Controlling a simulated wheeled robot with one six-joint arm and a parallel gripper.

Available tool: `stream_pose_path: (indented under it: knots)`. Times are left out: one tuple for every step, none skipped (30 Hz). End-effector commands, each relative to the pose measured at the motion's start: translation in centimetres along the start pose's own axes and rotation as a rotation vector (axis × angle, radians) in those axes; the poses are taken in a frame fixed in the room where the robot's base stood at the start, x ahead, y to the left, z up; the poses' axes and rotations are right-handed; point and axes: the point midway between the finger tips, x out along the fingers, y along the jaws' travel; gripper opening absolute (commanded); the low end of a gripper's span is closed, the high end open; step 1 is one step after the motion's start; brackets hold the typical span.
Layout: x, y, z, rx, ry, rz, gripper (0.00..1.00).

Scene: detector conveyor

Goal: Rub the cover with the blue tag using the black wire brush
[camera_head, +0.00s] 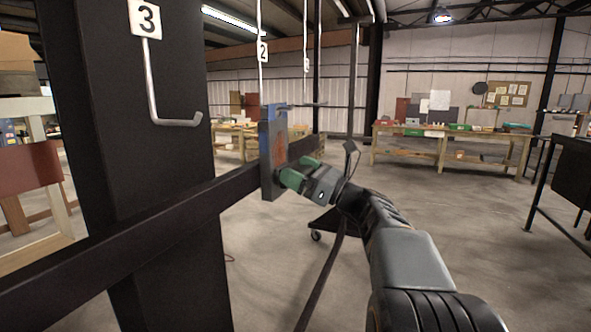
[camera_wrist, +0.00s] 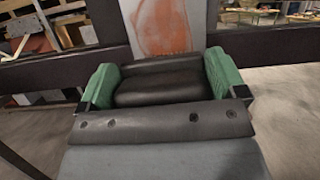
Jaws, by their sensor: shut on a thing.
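The cover (camera_head: 287,150) is an upright grey panel with a rusty orange patch on its face and blue at its top and left edge. It hangs by the post in the middle of the head view. The wrist view shows the cover (camera_wrist: 161,22) straight ahead, with its lower part hidden. My gripper (camera_head: 302,174) has green fingers and is at the cover's lower face. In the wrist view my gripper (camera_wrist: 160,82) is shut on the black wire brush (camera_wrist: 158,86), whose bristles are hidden. I cannot tell whether the brush touches the cover.
A dark horizontal rail (camera_head: 175,226) runs behind the cover. A dark post (camera_head: 130,120) and an empty hook (camera_head: 153,90) marked 3 stand at the left. Workbenches (camera_head: 443,140) line the back. The floor at right centre is open.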

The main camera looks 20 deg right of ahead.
Motion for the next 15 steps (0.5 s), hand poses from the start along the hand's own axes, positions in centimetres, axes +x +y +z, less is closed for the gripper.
stream_pose_path:
  knots:
    - [0.0, -0.3, 0.1, 0.000, 0.000, -0.001, 0.71]
    - [0.0, -0.3, 0.1, -0.001, -0.001, -0.001, 0.71]
    - [0.0, -0.4, 0.1, -0.001, -0.001, 0.000, 0.71]
    - [0.0, -0.5, 0.1, -0.001, -0.001, 0.000, 0.71]
    - [0.0, -0.6, 0.1, -0.001, -0.001, -0.001, 0.71]
    - [0.0, -0.7, 0.1, -0.001, -0.001, -0.001, 0.71]
    - [0.0, -0.9, 0.1, 0.000, 0.000, -0.001, 0.71]
    - [0.0, -1.1, 0.1, 0.001, 0.000, -0.002, 0.71]
    - [0.1, -1.4, 0.1, 0.001, 0.000, -0.002, 0.71]
    - [0.1, -1.7, 0.1, 0.001, 0.000, -0.002, 0.71]
    - [0.1, -2.0, 0.1, 0.001, 0.000, -0.002, 0.71]
    - [0.1, -2.4, 0.1, 0.000, 0.000, -0.001, 0.71]
    - [0.1, -2.6, 0.1, 0.000, -0.001, -0.001, 0.71]
    - [0.1, -2.9, 0.0, 0.000, 0.000, -0.001, 0.71]
    - [0.2, -3.2, 0.0, 0.000, 0.000, -0.001, 0.71]
